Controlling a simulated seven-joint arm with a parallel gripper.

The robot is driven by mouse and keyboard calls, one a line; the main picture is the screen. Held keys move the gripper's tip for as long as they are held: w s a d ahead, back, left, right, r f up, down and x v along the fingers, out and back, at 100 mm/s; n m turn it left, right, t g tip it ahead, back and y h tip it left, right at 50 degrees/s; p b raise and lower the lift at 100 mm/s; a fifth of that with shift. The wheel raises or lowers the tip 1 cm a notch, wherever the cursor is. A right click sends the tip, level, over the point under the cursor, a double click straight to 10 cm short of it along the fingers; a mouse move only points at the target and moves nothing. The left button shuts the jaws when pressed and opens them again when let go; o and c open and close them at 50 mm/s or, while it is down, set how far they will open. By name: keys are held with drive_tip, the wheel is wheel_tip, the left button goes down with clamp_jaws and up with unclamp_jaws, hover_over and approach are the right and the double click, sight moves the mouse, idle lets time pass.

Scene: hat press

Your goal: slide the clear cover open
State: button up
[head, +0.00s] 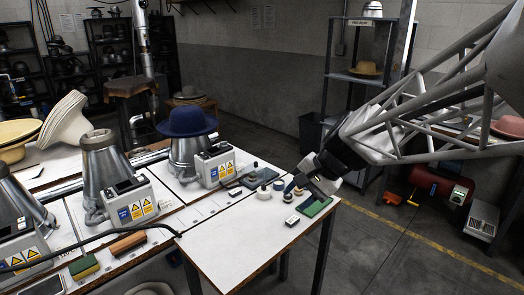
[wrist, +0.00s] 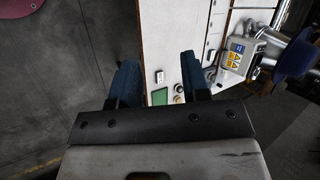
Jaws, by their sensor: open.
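I cannot make out the clear cover for certain in either view. In the head view my gripper (head: 301,187) is over the right end of the white table, close above the small parts there. In the wrist view its two blue fingers are spread apart, and my gripper (wrist: 157,72) is open and empty. Between and beyond the fingers lie a small white block (wrist: 159,77), a green panel (wrist: 160,97) and small round knobs (wrist: 179,93). The green panel also shows in the head view (head: 318,207), near the table's right edge, partly under the gripper.
A grey control box (head: 213,168) with warning labels stands left of the gripper, beside a metal press holding a blue hat (head: 187,121). The table's bare front part (head: 235,245) is clear. A black cable (head: 110,232) crosses the left benches.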

drive_tip(key=w+a+f+m+t+y, duration=0.1)
drive_tip(key=w+a+f+m+y, duration=0.15)
drive_tip(key=w, duration=0.75)
drive_tip(key=w+a+f+m+t+y, duration=0.1)
drive_tip(key=w+a+f+m+y, duration=0.2)
drive_tip(key=w, duration=0.8)
drive_tip(key=w+a+f+m+t+y, duration=0.15)
drive_tip(key=w+m, duration=0.35)
drive_tip(key=w, duration=0.5)
drive_tip(key=m+t, duration=0.8)
drive_tip(key=m, duration=0.2)
approach(257, 163)
drive_tip(key=shift+w+a+r+h, duration=0.3)
drive_tip(key=shift+w+a+h, duration=0.1)
drive_tip(key=shift+w+a, duration=0.35)
drive_tip(key=shift+a, duration=0.15)
drive_tip(key=shift+x, duration=3.8)
clamp_jaws()
